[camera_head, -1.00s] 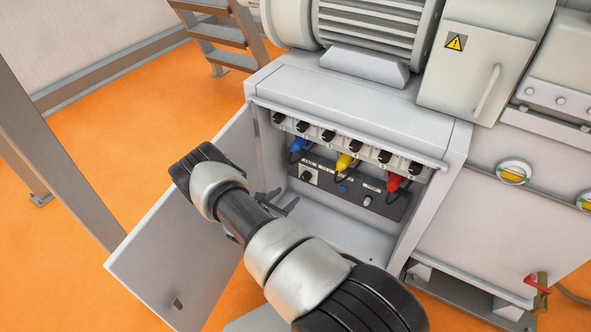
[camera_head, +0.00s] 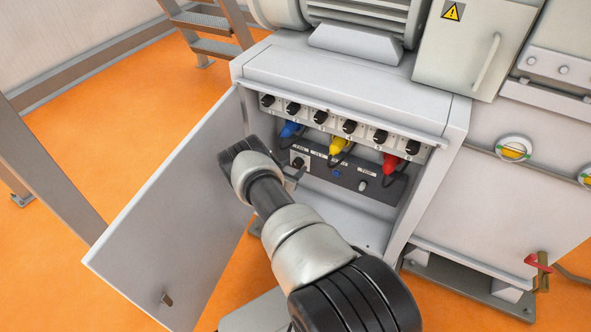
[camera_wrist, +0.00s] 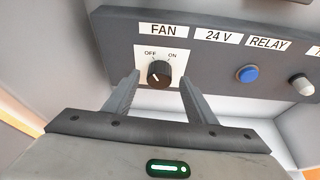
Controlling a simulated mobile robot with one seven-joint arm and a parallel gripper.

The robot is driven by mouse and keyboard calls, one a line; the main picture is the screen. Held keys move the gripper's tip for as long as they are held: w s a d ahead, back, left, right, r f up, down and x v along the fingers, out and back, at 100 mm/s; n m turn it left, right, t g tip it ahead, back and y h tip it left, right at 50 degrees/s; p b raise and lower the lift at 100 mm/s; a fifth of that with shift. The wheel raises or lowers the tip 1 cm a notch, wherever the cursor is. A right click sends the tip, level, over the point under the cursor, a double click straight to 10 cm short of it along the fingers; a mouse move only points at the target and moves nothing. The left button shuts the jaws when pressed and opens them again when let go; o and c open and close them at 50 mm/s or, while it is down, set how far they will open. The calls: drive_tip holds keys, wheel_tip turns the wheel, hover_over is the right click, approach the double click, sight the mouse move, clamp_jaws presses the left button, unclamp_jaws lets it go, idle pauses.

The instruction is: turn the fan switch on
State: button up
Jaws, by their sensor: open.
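The fan switch is a black round knob (camera_wrist: 159,73) on a white plate under the label FAN, with OFF at its upper left and ON at its upper right. A small light mark shows on the knob; I cannot tell for sure which setting it stands at. The knob also shows in the head view (camera_head: 297,163), at the left end of the dark panel (camera_head: 326,175) inside the open cabinet. My gripper (camera_wrist: 160,90) is open, its two fingers apart at left and right just below the knob. It does not hold the knob; any contact is unclear.
A blue button (camera_wrist: 247,73) and a pale knob (camera_wrist: 302,85) sit right of the switch. Above the panel are blue, yellow and red plugs (camera_head: 390,165) and a row of black knobs (camera_head: 349,126). The open cabinet door (camera_head: 165,215) stands left of my arm.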

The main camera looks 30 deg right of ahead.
drive_tip(key=shift+x, duration=1.05)
drive_tip(key=shift+a, duration=0.1)
drive_tip(key=c, duration=1)
drive_tip(key=shift+c, duration=0.2)
